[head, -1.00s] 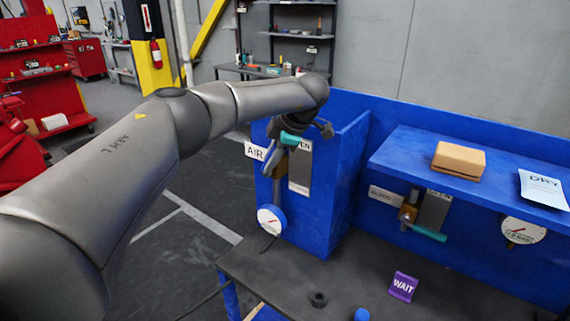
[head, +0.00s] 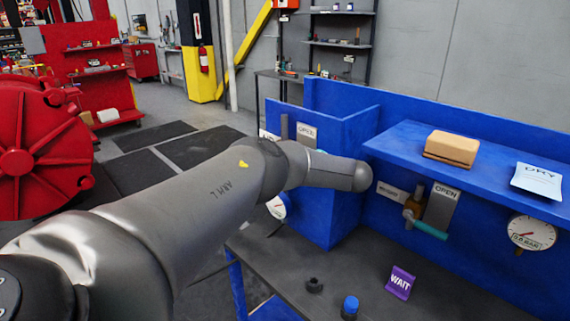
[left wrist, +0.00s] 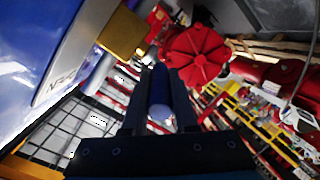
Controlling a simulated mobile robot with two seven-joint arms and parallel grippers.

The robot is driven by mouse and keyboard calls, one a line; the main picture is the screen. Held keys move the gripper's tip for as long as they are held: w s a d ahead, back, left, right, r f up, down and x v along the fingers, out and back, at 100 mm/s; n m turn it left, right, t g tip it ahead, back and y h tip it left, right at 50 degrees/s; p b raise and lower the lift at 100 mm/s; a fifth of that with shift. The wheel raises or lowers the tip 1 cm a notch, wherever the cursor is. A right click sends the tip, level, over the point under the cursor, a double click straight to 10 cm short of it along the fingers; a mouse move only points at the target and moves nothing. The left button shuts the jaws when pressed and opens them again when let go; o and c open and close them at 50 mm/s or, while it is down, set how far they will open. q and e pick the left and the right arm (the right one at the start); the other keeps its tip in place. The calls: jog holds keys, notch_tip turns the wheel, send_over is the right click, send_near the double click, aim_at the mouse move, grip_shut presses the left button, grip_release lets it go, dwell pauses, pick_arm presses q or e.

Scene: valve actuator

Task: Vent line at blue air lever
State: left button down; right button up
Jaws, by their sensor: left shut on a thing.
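My left arm crosses the head view and hides its own gripper, the air lever and most of the valve there. The blue air panel (head: 345,190) shows behind it, with a partly hidden label (head: 268,137) and an OPEN plate (head: 306,136). The air gauge (head: 277,207) is mostly covered. In the left wrist view my left gripper (left wrist: 160,105) is shut on a blue rounded bar (left wrist: 160,92), apparently the air lever's handle. A brass-coloured block (left wrist: 122,33) sits beyond the fingers, near the blue panel. My right gripper is in neither view.
A second valve with a teal lever (head: 428,230) and a gauge (head: 532,233) are on the right panel. A tan block (head: 451,148) and DRY sheet (head: 538,180) lie on the shelf. A purple WAIT sign (head: 400,282) and blue-capped item (head: 350,306) stand on the bench.

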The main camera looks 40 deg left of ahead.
pick_arm(q)
jog(key=shift+w+d+f+y+b, duration=0.1)
jog(key=shift+d+f+y+b, duration=0.05)
jog(key=shift+f+y+b, duration=0.75)
jog(key=shift+t+y+b, duration=0.3)
jog(key=shift+y+b, duration=0.1)
jog(key=shift+b, duration=0.15)
jog(key=c, duration=0.7)
grip_release()
jog(key=d, duration=0.5)
jog(key=s+d, duration=0.1)
jog(key=d, duration=0.9)
jog(key=shift+s+f, duration=0.1)
jog(key=shift+s, duration=0.1)
jog(key=shift+d, duration=0.1)
